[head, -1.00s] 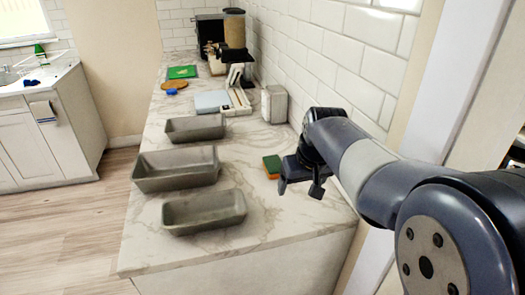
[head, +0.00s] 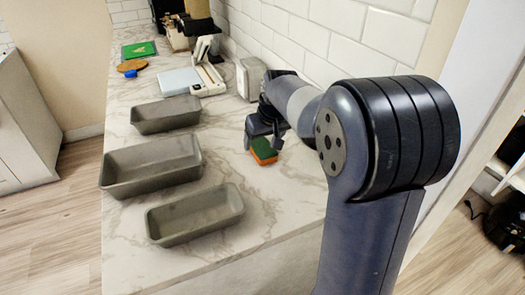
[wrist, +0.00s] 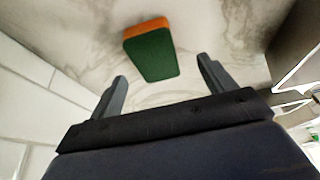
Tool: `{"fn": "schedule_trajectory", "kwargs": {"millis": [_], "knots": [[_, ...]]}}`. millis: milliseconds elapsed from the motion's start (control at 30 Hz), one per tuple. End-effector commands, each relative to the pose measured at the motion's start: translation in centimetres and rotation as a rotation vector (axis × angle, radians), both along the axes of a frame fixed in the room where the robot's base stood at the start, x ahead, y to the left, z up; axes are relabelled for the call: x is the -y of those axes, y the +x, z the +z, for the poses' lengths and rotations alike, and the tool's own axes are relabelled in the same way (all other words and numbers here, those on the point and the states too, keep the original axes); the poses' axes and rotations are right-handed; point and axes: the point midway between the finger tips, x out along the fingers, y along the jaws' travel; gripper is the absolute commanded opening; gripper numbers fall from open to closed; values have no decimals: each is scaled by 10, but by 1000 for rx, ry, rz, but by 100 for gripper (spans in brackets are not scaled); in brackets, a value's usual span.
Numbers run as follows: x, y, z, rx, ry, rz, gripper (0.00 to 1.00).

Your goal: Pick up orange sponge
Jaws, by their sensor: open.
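The orange sponge (head: 264,151) has a green top layer and an orange side. It lies on the marble counter, near the tiled wall. In the wrist view the sponge (wrist: 151,53) is green side up, with its orange edge at the far end. My gripper (head: 263,143) is open and empty, just beyond the sponge in the head view. In the wrist view, my gripper's two fingers (wrist: 162,85) point towards the sponge. The sponge lies past the fingertips and roughly between their lines, apart from both.
Three grey loaf pans (head: 195,216), (head: 151,167), (head: 166,114) stand to the left on the counter (head: 255,205). A white container (head: 250,78) stands behind my gripper by the tiled wall (head: 338,35). Further back are a light blue board (head: 174,81) and a green board (head: 139,49).

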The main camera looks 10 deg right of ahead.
Motion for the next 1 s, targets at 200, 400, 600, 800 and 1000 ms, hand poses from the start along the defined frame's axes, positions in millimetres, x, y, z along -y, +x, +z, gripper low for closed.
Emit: {"fn": "schedule_trajectory", "kwargs": {"millis": [200, 400, 600, 800, 1000], "knots": [[4, 13, -30, -6, 0, 0, 78], [2, 19, -45, -3, -1, 0, 78], [2, 20, -45, -1, 0, 0, 78], [2, 20, -46, -1, 0, 0, 78], [2, 20, -48, -1, 0, 0, 76]]}}
